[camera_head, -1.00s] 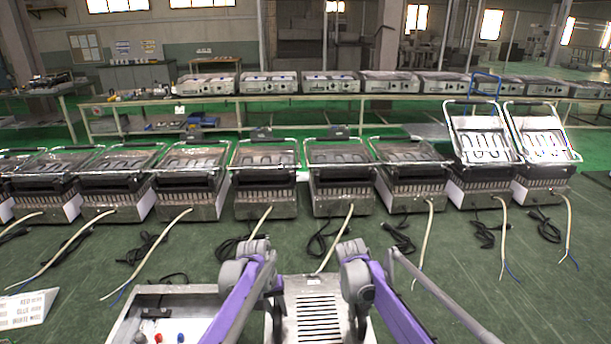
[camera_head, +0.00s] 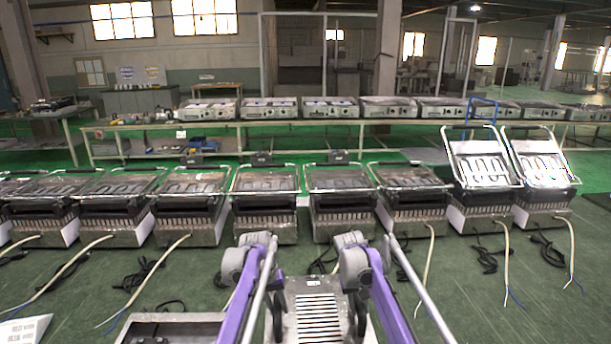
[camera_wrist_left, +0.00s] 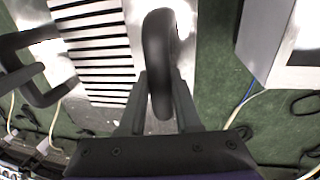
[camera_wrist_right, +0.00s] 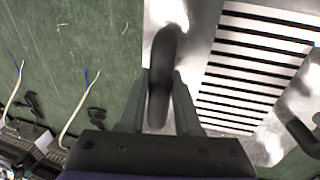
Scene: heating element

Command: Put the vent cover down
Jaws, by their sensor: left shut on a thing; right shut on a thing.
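The vent cover (camera_head: 318,312) is a bright metal plate with a row of dark slots and a black handle on each side. It is at the bottom centre of the head view, held between my two arms. My left gripper (camera_wrist_left: 160,105) is shut on one black handle (camera_wrist_left: 157,60). My right gripper (camera_wrist_right: 160,100) is shut on the other handle (camera_wrist_right: 165,50). The slotted plate also shows in the left wrist view (camera_wrist_left: 120,12) and the right wrist view (camera_wrist_right: 222,60). In the head view the fingertips are hard to make out. Whether anything touches the cover's underside is hidden.
A metal box (camera_head: 170,325) stands at the bottom left, beside the cover. A row of grill machines (camera_head: 265,205) with loose cables (camera_head: 428,265) stands ahead; two at the right have raised lids. A long table (camera_head: 300,122) with more units is behind.

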